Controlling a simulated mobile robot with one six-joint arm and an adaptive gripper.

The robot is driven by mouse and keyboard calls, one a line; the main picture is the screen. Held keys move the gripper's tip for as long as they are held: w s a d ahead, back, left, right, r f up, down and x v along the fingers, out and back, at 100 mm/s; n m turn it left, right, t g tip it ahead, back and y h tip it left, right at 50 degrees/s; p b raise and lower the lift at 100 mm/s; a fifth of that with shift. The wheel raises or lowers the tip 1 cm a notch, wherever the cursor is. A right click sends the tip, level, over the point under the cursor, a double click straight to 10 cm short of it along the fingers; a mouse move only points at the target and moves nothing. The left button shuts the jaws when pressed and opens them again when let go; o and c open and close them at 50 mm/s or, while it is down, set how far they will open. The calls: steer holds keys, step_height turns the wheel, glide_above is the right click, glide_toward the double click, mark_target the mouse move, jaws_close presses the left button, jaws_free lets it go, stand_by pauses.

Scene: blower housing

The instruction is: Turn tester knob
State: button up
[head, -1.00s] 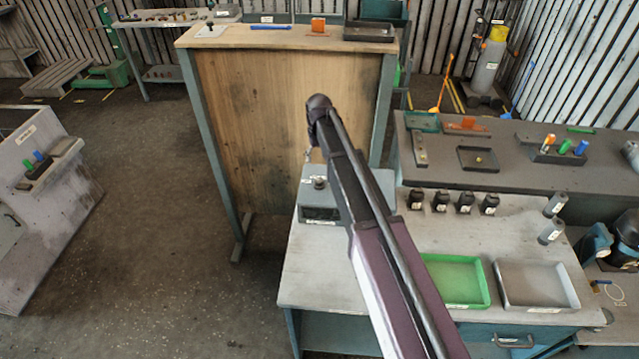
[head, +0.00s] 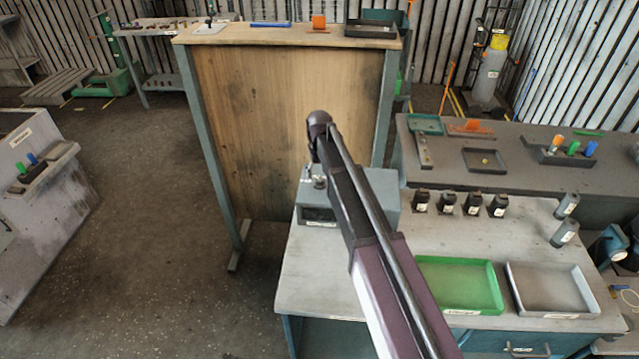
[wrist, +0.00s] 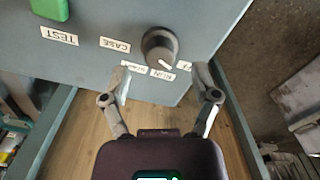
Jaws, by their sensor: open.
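The tester is a grey box (head: 378,190) on the left back part of the light workbench (head: 325,262). In the wrist view its panel (wrist: 205,22) fills the top, with a dark round knob (wrist: 158,45) bearing a white mark. Labels beside the knob include CASE and RUN; a green button (wrist: 50,8) sits above the TEST label. My gripper (wrist: 163,80) is open and empty. Its two fingers are spread on either side of the knob's line, just below the knob in the picture; I cannot tell whether they touch the panel. In the head view my arm hides part of the tester.
Several small black parts (head: 446,204) and two grey cylinders (head: 566,220) stand on the bench right of the tester. A green tray (head: 458,308) and a grey tray (head: 552,312) lie nearer. A tall wooden-panelled bench (head: 290,120) stands behind.

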steer(key=shift+f+b, duration=0.95)
steer(key=shift+f, duration=0.3)
jaws_close()
